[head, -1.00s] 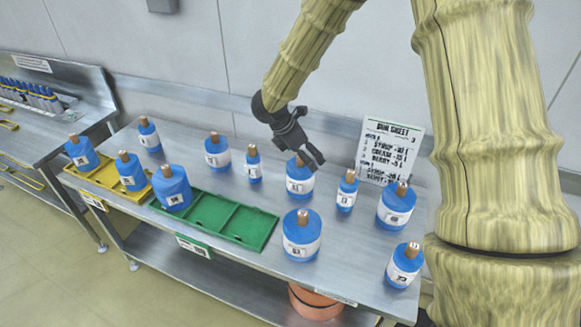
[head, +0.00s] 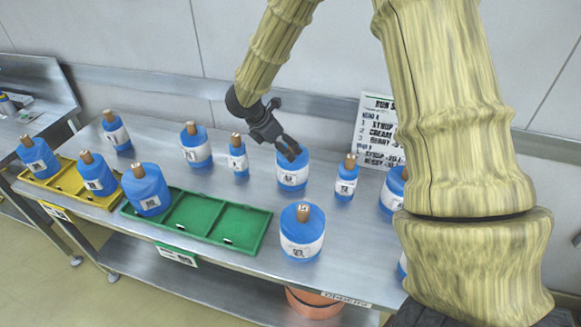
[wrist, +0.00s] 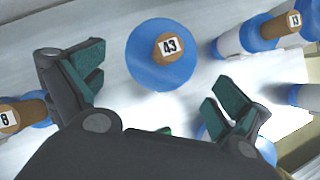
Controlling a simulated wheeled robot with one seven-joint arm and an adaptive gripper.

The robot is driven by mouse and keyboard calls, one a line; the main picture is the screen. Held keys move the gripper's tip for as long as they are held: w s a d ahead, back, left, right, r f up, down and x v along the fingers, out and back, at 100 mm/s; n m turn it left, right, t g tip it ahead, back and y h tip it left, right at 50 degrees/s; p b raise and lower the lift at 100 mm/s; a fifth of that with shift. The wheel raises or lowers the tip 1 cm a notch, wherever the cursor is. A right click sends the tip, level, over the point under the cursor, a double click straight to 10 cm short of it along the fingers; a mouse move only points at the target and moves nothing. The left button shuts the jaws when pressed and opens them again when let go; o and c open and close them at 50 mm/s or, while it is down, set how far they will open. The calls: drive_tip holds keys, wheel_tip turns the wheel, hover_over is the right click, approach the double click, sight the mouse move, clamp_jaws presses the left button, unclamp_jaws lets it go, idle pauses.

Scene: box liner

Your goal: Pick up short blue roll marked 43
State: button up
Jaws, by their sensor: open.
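The short blue roll marked 43 (wrist: 150,72) shows in the wrist view from above. Its brown core end bears the number, and it sits ahead of and between my open fingers. My gripper (wrist: 162,88) is empty, with dark fingers and green pads spread to either side. In the head view my gripper (head: 289,151) is just above a blue roll with a white label (head: 292,172), which appears to be the same roll. The fingers hide its core there, and its number cannot be read. I cannot tell whether the fingers touch it.
Slim rolls stand left (head: 238,160) and right (head: 346,180) of it; a wide roll (head: 302,235) stands in front. A green tray (head: 243,230) and a yellow tray (head: 68,180) line the table's front left. A sign (head: 374,130) stands behind.

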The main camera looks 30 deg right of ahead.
drive_tip(key=x, duration=0.3)
drive_tip(key=shift+d+f+p, duration=0.2)
drive_tip(key=shift+f+p, duration=0.1)
drive_tip(key=shift+d+f+p, duration=0.15)
drive_tip(key=shift+f+p, duration=0.15)
drive_tip(key=shift+f, duration=0.15)
drive_tip(key=shift+p+x, duration=0.75)
drive_tip(key=shift+x, duration=1.5)
drive_tip(key=shift+s, duration=0.1)
drive_tip(key=c, duration=1.3)
drive_tip(key=shift+c, duration=1.2)
drive_tip(key=shift+r, duration=0.15)
